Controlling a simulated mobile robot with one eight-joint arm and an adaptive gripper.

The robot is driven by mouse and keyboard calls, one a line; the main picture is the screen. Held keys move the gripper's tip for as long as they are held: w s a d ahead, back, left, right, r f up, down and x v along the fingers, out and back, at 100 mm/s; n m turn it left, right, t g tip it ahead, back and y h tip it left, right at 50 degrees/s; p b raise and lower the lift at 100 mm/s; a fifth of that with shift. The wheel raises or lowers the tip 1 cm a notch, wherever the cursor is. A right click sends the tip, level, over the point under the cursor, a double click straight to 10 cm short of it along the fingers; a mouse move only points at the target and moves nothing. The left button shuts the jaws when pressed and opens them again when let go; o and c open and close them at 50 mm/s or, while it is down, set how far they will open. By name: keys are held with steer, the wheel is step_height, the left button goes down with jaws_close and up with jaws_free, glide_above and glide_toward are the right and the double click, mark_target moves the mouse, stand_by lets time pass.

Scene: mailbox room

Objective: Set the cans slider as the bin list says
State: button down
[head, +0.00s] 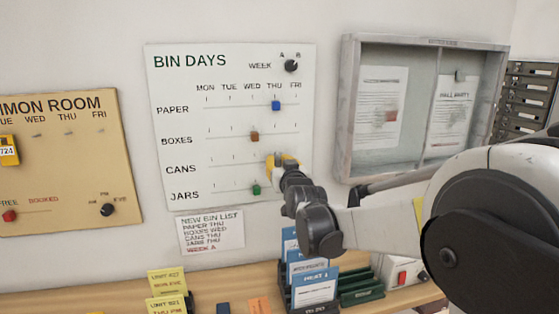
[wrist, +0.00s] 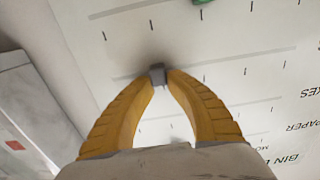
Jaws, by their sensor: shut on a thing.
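The white BIN DAYS board (head: 180,85) has rows for paper, boxes, cans and jars. My gripper (head: 272,161) is at the cans row, around the THU column. In the wrist view my gripper (wrist: 158,76) is shut on the small grey cans slider (wrist: 157,70), which sits on its track. The fingers hide the slider in the head view. The bin list (head: 210,233) below the board appears to read paper THU, boxes WED, cans THU, jars THU, week A.
The blue paper slider (head: 276,105) is at THU. The brown boxes slider (head: 254,136) and green jars slider (head: 256,189) are near WED. The black week knob (head: 291,66) is at top right. A framed notice case (head: 346,110) stands right of the board. A leaflet holder (head: 312,290) is below.

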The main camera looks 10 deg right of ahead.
steer(key=shift+a, duration=0.2)
steer(key=c, duration=1.3)
jaws_free()
steer(key=shift+s, duration=0.1)
steer(key=s, duration=1.1)
steer(key=shift+s, duration=0.4)
steer(key=s+f+g, duration=0.3)
steer(key=s+f, duration=0.3)
steer(key=s, duration=0.4)
steer(key=s+f+g, duration=0.4)
steer(key=s+f, duration=0.2)
steer(key=s, duration=0.4)
steer(key=s+f+g, duration=0.4)
steer(key=s+f, duration=0.2)
steer(key=s, duration=0.3)
steer(key=shift+s, duration=0.4)
